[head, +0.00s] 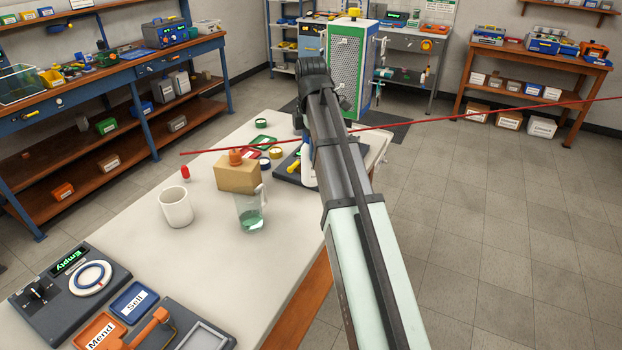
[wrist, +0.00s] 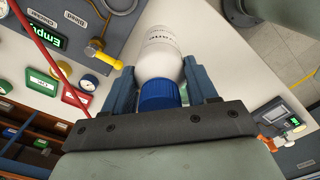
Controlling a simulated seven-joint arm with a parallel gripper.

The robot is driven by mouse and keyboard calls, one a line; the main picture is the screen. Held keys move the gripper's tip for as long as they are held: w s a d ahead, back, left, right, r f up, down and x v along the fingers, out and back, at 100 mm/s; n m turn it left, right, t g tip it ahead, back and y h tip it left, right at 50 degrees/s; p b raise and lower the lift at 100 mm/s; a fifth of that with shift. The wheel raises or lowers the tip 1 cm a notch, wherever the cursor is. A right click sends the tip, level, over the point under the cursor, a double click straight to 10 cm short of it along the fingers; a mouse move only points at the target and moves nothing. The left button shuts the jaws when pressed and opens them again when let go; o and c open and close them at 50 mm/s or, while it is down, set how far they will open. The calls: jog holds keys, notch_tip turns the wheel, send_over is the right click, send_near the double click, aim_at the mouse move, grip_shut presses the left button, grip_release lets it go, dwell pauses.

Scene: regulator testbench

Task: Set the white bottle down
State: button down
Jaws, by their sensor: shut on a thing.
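The white bottle (wrist: 160,55) with a blue cap (wrist: 158,94) is between the fingers of my gripper (wrist: 163,88) in the wrist view. The gripper is shut on it near the cap. The cap is nearest the camera and the body points away. I cannot tell whether the bottle's base touches the table. In the head view my arm hides the gripper and most of what it holds, over the far right part of the white table (head: 215,290).
A panel (wrist: 75,30) with a yellow-handled lever (wrist: 104,54) is close to the bottle. A cardboard box (head: 237,177), a glass jug (head: 249,210) and a white mug (head: 176,207) stand on the table. A thin red line (head: 480,115) crosses the view. The table's near middle is clear.

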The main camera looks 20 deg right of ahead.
aim_at(311, 169)
jog(key=shift+f, duration=4)
jog(key=shift+c, duration=1.6)
grip_release()
notch_tip(311, 169, up, 12)
jog(key=shift+r, duration=0.15)
